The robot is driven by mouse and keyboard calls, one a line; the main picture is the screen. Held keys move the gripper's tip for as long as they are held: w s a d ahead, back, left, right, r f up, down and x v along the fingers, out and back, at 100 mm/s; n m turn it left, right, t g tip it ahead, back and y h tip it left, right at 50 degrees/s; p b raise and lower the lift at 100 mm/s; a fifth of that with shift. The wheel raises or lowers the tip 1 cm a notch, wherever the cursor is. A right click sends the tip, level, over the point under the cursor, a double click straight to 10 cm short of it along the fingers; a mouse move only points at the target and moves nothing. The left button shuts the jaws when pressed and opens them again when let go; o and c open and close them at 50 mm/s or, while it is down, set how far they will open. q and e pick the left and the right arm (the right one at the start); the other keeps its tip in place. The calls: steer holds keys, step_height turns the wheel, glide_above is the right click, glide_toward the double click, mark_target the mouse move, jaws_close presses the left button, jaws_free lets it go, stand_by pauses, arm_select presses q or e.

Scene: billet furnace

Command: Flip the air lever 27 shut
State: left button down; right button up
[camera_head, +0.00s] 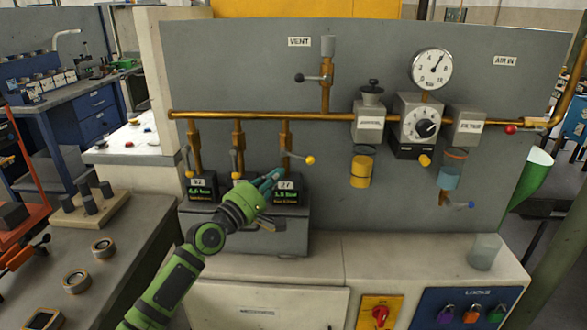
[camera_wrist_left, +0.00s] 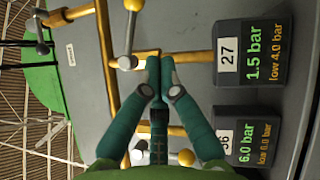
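Lever 27 (camera_head: 298,157) is the rightmost of three drop-pipe levers. Its yellow knob points right and slightly down, crosswise to its brass pipe. In the left wrist view its metal arm (camera_wrist_left: 129,30) runs up out of the frame from the pivot. The gauge box marked 27 (camera_head: 286,192) sits below and reads 1.5 bar; it also shows in the left wrist view (camera_wrist_left: 252,55). My left gripper (camera_head: 277,174) is in front of the lower drop pipe, below the pivot. Its fingertips (camera_wrist_left: 160,64) are together with nothing visible between them. My right gripper is out of view.
The neighbouring lever's yellow knob (camera_wrist_left: 187,157) lies close to my fingers, its arm along its pipe. Its gauge box (camera_wrist_left: 247,140) reads 6.0 bar. A brass header pipe (camera_head: 260,116) runs above. A grey ledge (camera_head: 300,238) lies beneath.

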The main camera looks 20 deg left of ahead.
mark_target(298, 157)
arm_select(q)
steer(key=w+d+p, duration=0.1)
steer(key=d, duration=0.1)
steer(key=w+d+r+p, duration=0.1)
steer(key=shift+w+d+r+p, duration=0.2)
steer(key=shift+d+p, duration=0.1)
steer(key=shift+d, duration=0.1)
steer(key=shift+f, duration=0.1)
steer(key=n+b, duration=0.1)
steer(key=r+n+t+b, duration=0.1)
steer(key=shift+w+d+b, duration=0.1)
steer(key=shift+d+b, duration=0.2)
steer(key=shift+d, duration=0.1)
